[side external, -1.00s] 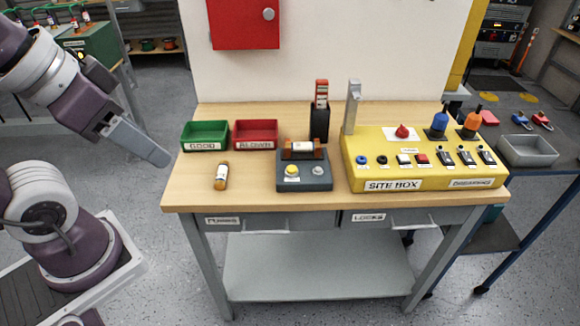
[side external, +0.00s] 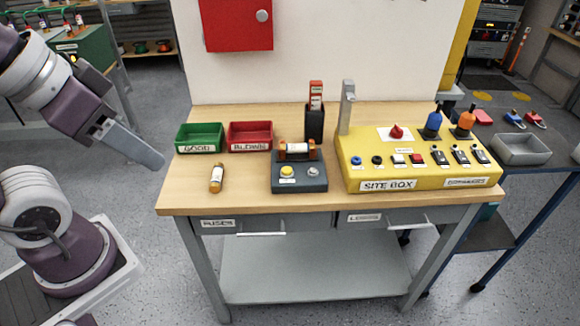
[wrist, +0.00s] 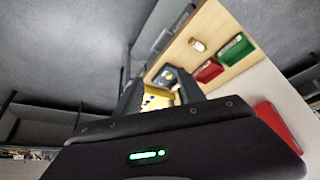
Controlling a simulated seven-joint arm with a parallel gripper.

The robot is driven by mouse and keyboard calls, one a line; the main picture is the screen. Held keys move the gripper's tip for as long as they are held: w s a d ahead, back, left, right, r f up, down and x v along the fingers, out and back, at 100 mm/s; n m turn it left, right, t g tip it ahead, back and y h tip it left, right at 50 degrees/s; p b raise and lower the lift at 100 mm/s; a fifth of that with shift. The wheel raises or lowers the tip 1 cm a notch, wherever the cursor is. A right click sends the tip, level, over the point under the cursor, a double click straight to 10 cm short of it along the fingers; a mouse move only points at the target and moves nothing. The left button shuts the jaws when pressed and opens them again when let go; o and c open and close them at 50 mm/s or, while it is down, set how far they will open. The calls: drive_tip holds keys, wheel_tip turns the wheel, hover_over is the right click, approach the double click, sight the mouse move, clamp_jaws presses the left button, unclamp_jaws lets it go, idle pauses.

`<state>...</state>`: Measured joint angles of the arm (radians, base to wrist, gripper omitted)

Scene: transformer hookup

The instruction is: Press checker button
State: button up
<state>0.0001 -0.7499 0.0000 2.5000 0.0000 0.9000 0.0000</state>
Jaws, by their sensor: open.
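The checker (side external: 299,184) is a dark grey box on the wooden table, left of the yellow site box. Its round yellow button (side external: 287,171) is on the left of its top, beside a small grey round part (side external: 313,171). A white fuse with orange ends (side external: 296,148) lies across the holder at its back. My gripper (side external: 153,160) is left of the table, apart from the checker and angled down to the right. It is open and empty. In the wrist view my gripper (wrist: 162,90) shows two dark fingers, with the checker (wrist: 168,78) partly hidden beyond them.
A dark upright holder (side external: 314,124) stands behind the checker. The yellow site box (side external: 415,182) fills the right. The table's left front is mostly clear.

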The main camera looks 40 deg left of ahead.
idle(0.3)
clamp_jaws()
idle(1.6)
